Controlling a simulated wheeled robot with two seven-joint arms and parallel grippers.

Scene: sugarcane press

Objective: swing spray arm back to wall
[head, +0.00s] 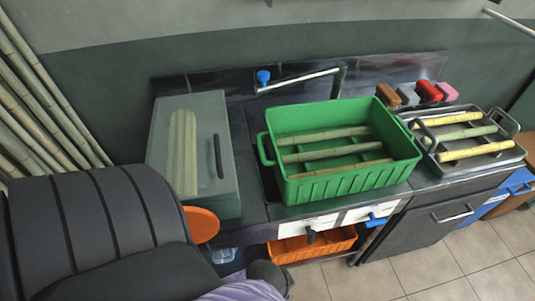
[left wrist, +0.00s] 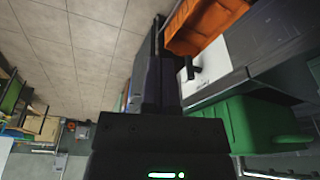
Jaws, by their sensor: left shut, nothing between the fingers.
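The spray arm (head: 300,80) is a thin metal tube behind the green crate, over the back of the dark counter. A blue head (head: 263,77) is at its left end, and its right end meets an upright post (head: 340,82) near the wall. The tube slants slightly across the picture; its exact gap to the wall is unclear. My left gripper (left wrist: 158,30) is shut and empty in the left wrist view, in front of the counter and apart from the spray arm. I cannot make it out surely in the head view. My right gripper is not in view.
A green crate (head: 350,180) with cane pieces stands on the counter, beside a lidded grey box (head: 160,150). A metal tray (head: 480,160) holds more cane at the right. White panels (head: 310,225) and an orange crate (head: 320,245) are at the counter front. Tiled floor (head: 430,270) is clear.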

